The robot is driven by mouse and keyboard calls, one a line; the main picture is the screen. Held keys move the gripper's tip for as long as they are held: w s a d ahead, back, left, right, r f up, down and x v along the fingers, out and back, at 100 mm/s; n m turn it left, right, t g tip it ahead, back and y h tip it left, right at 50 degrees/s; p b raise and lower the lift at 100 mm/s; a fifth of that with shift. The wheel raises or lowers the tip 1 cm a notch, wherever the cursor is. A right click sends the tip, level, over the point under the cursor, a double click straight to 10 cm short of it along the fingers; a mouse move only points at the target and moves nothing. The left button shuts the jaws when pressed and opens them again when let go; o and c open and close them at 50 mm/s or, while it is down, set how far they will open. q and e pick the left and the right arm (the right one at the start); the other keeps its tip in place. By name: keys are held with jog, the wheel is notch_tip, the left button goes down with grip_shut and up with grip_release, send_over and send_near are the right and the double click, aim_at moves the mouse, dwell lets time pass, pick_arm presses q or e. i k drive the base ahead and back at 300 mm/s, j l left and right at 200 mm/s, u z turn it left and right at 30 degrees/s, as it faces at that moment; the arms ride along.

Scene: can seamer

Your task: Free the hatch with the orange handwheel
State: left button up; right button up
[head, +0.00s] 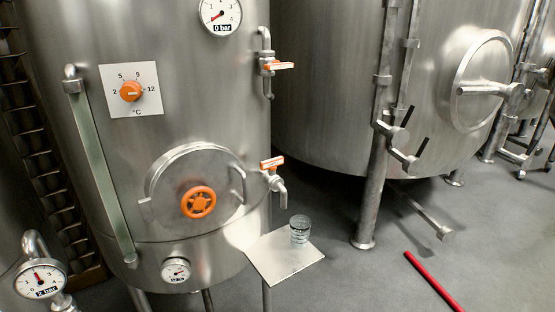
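The orange handwheel (198,202) sits in front of the round steel hatch (188,166), low on the near tank. The hatch appears closed against the tank wall. A curved bar handle (238,184) is on the right side of the hatch, and a bracket (146,211) is at its left edge. Neither of my grippers shows in the head view, and nothing touches the handwheel.
A small shelf (272,270) with a glass (300,230) juts out right of the hatch. Orange-handled taps (272,163) are above it. A temperature knob (131,91) and gauges (176,270) are on the tank. A red bar (432,280) lies on the floor.

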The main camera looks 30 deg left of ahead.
aim_at(199, 202)
jog(key=u, duration=1.55)
